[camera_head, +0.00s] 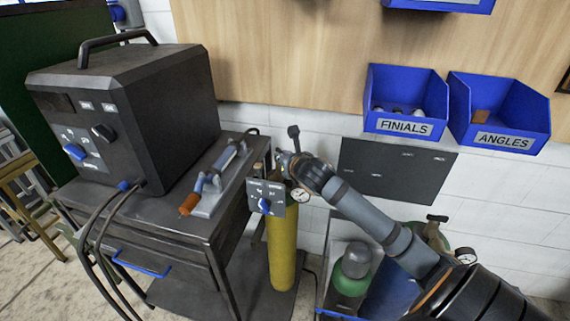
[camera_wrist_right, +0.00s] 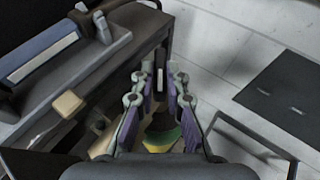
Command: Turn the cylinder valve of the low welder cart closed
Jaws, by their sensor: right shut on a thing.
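The welder cart (camera_head: 190,238) stands at the left in the head view, with a dark welder box (camera_head: 130,115) on top. A yellow gas cylinder (camera_head: 281,250) stands upright at the cart's right side, with a round gauge (camera_head: 300,195) near its top. My right gripper (camera_head: 286,164) reaches in from the right and is shut at the cylinder's top. The valve there is mostly hidden by the gripper. In the right wrist view the fingers (camera_wrist_right: 160,98) stand on both sides of the cylinder's top, and a yellow-green part (camera_wrist_right: 162,137) shows low between them. My left gripper is out of view.
A small panel with a blue knob (camera_head: 265,198) hangs close left of the cylinder. A torch (camera_head: 208,188) lies on the cart top. Green cylinders (camera_head: 352,272) stand at lower right under my arm. Blue bins (camera_head: 403,100) hang on the wall above.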

